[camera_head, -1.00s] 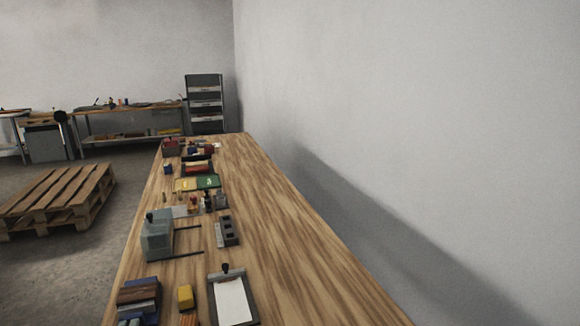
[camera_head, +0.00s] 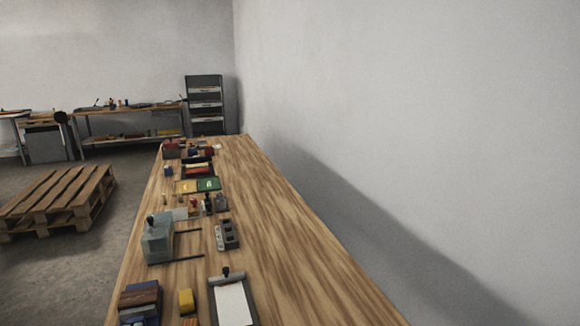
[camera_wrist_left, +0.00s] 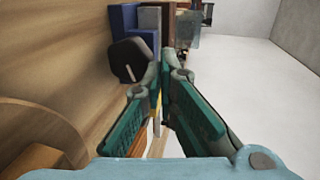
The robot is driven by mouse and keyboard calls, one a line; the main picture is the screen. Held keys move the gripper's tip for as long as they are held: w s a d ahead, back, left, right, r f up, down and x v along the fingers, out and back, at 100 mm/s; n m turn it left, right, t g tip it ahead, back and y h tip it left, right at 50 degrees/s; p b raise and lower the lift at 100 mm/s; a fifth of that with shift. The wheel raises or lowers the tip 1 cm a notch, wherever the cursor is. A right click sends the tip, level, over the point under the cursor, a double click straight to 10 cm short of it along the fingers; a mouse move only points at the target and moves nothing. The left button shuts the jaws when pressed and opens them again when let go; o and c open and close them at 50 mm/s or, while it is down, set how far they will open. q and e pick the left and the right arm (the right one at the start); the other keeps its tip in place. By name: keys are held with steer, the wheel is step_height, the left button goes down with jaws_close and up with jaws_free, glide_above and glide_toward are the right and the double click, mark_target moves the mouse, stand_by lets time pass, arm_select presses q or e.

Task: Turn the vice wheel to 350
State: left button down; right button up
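A grey-green block-like fixture (camera_head: 158,240) with a dark knob on top and two dark rods pointing right stands on the long wooden bench. It may be the vice; I cannot make out a wheel or a scale on it. In the left wrist view, a round wooden disc (camera_wrist_left: 38,140) shows at the lower left, cut by the frame; I cannot tell what it belongs to. My left gripper (camera_wrist_left: 164,62) has its green-padded fingertips together, with nothing seen held at the tips. A dark rounded piece (camera_wrist_left: 130,60) lies beside the left fingertip. My right gripper is not in view.
The wooden bench (camera_head: 290,255) is clear along its right side, beside a plain wall. A clipboard (camera_head: 232,302), a yellow block (camera_head: 186,301) and a dark slotted block (camera_head: 228,234) stand near the fixture. A pallet (camera_head: 60,197) lies on the floor at left.

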arm_select(q)
steer(key=shift+r+p, duration=0.35)
steer(key=shift+p, duration=0.1)
steer(key=p+v, duration=0.1)
steer(key=v, duration=0.1)
steer(key=f+v, duration=0.1)
steer(key=v, duration=0.2)
steer(key=shift+s+d+p, duration=0.15)
steer(key=shift+s+p, duration=0.05)
steer(key=shift+p, duration=0.15)
steer(key=shift+s+d, duration=0.1)
steer(key=shift+s, duration=0.25)
steer(key=shift+f, duration=0.1)
steer(key=shift+w, duration=0.1)
